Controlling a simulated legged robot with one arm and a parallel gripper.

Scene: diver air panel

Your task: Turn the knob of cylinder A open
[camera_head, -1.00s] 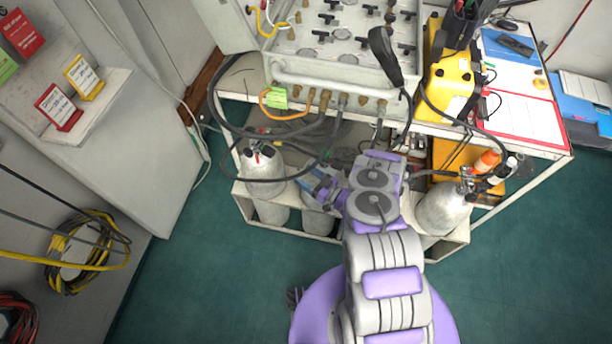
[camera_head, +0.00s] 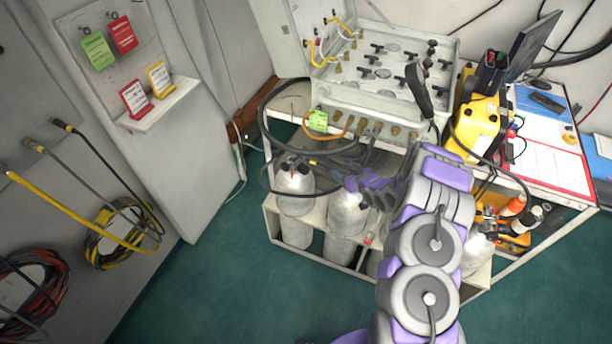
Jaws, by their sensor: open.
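Several grey gas cylinders stand in a white rack (camera_head: 318,252) under the air panel (camera_head: 375,75). The right cylinder (camera_head: 476,254) is partly hidden by my arm. No label shows which one is cylinder A. My gripper is open, small and dark in the picture, over the middle cylinder and right of the left valve. I cannot tell whether it touches anything.
Black hoses (camera_head: 268,150) loop around the left cylinder and up to the panel. A green tag (camera_head: 318,121) hangs at the panel's front. A yellow case (camera_head: 478,128) stands on the bench at right. A white cabinet (camera_head: 190,170) is at left. The green floor (camera_head: 240,290) in front is clear.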

